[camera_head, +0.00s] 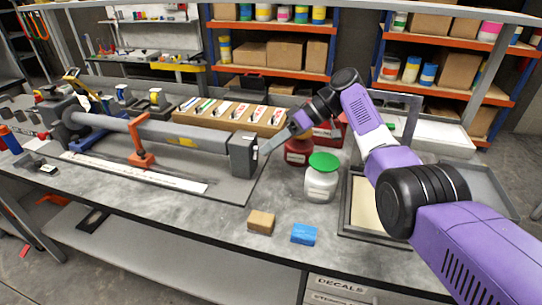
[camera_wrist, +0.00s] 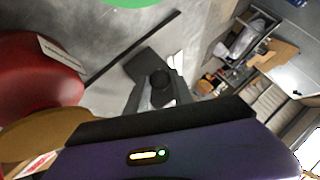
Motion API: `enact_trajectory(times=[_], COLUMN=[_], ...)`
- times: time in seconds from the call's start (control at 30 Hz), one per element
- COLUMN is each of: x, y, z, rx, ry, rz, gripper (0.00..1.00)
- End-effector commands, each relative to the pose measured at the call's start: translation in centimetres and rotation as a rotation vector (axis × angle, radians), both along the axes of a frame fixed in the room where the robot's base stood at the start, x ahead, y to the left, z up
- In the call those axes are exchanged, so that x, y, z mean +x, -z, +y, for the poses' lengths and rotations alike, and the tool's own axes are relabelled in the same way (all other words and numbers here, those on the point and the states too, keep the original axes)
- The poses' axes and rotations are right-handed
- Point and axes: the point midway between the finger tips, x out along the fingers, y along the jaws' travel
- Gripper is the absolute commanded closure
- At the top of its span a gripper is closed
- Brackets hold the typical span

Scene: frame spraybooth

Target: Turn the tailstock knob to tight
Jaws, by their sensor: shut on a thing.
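The tailstock (camera_head: 242,156) is a dark grey block at the right end of the long grey tube fixture (camera_head: 160,132) on the bench. My gripper (camera_head: 264,149) reaches in from the right to the tailstock's right face. In the wrist view, the dark round tailstock knob (camera_wrist: 160,79) sits between the fingertips of my gripper (camera_wrist: 159,92), which is shut on it. In the head view the fingers hide the knob. I cannot read any tight or loose marking.
A white jar with a green lid (camera_head: 321,178) and a red jar (camera_head: 298,151) stand close to my gripper. A tan block (camera_head: 261,222) and a blue block (camera_head: 304,234) lie near the front edge. An orange clamp (camera_head: 140,150) stands by the tube.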

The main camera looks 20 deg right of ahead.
Motion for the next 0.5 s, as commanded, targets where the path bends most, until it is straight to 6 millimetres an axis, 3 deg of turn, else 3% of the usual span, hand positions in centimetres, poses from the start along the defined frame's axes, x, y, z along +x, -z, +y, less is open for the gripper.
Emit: enact_trajectory(times=[0.5], x=[0.00], y=[0.15], z=[-0.02], rx=[0.049], ry=[-0.002], rz=[0.069], gripper=[1.00])
